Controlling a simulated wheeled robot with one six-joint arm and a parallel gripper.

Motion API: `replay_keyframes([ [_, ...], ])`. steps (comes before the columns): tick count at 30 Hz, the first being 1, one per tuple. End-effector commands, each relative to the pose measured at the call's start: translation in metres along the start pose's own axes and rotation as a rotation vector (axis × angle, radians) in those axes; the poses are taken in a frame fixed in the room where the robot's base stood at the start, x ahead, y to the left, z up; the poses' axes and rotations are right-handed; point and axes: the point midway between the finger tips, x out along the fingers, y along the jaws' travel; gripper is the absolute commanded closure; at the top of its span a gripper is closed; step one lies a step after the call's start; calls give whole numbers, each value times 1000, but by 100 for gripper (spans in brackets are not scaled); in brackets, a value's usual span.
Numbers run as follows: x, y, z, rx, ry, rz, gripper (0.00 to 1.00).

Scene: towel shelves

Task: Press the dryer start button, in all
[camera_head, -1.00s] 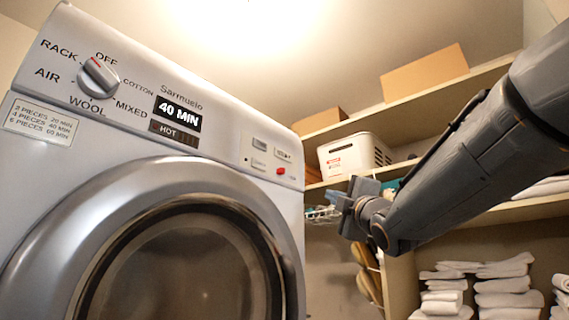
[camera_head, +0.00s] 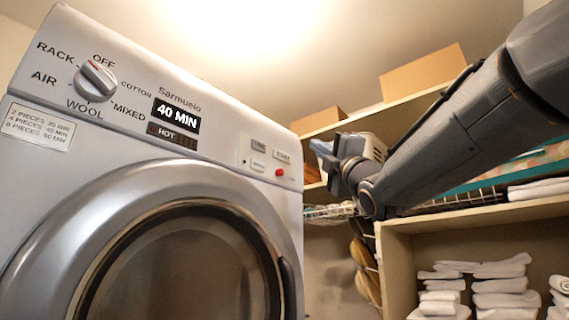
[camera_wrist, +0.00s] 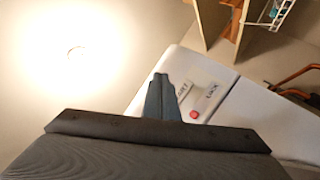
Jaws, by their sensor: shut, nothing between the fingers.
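The dryer (camera_head: 225,135) is white with a round door. Its display (camera_head: 176,115) reads 40 MIN, with HOT below. The start button (camera_head: 282,156) is a small pale button at the panel's right end, above a red spot (camera_head: 280,172). My gripper (camera_head: 321,148) is shut and empty, to the right of the button panel and apart from it in the head view.
Other small buttons, including one at the upper left (camera_head: 259,145), sit close to the start button. The dial (camera_head: 97,80) is at the panel's left.

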Motion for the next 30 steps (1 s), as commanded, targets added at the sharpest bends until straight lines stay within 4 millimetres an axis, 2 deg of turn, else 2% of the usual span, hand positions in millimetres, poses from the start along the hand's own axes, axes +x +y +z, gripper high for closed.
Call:
replay_keyframes([
  [9,31,-20,-22,4,1,-2,100],
  [15,44,-34,-33,2,0,0,100],
  [30,52,-38,-38,1,0,-1,100],
])
